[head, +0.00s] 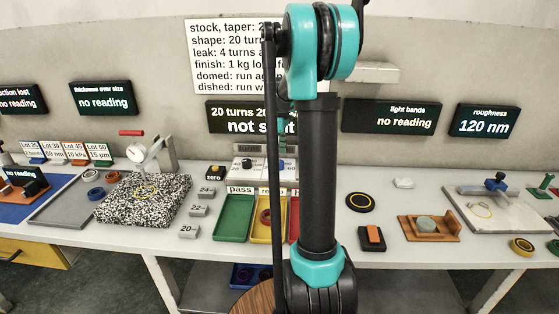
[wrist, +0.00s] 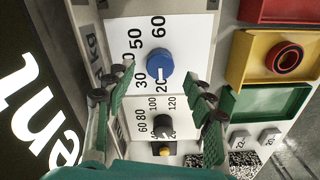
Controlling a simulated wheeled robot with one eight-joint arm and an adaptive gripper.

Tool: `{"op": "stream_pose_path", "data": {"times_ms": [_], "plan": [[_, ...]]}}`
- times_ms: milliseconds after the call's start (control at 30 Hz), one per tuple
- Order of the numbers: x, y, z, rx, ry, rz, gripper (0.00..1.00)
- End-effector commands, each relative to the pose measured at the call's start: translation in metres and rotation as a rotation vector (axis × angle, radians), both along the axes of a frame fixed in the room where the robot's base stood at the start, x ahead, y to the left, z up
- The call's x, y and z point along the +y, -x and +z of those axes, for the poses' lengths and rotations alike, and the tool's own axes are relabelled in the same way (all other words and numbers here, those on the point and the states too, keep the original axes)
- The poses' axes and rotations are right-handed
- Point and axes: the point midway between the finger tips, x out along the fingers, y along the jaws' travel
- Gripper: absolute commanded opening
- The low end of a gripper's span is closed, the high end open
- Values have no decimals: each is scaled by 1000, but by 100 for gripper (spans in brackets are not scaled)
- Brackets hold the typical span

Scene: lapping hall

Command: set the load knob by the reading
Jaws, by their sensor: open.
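The control panel (head: 262,176) stands at the back of the bench, partly hidden by my arm. In the wrist view its white face (wrist: 195,40) carries a blue knob (wrist: 159,62) on a dial marked 20, 30, 50 and 60, and a black knob (wrist: 163,127) on a dial marked 60 to 120. The blue knob's pale mark faces the 20. I cannot read which knob is for load. My gripper (wrist: 160,73) is open, its green fingers on either side of the blue knob; contact cannot be told. The roughness display (head: 485,121) reads 120 nm.
Green (head: 232,216), yellow (head: 260,233) and red trays stand before the panel; a red ring lies in the yellow one. A wall sheet (head: 226,60) is partly covered by my arm. A speckled block (head: 143,200) with a dial gauge stands left.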

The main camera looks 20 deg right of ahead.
Motion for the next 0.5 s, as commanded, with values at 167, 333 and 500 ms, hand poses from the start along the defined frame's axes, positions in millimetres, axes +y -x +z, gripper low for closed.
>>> {"op": "stream_pose_path", "data": {"times_ms": [167, 333, 500], "plan": [[0, 0, -24, 0, 0, 0, 54], [0, 0, -34, 0, 0, 0, 54], [0, 0, -35, 0, 0, 0, 54]]}}
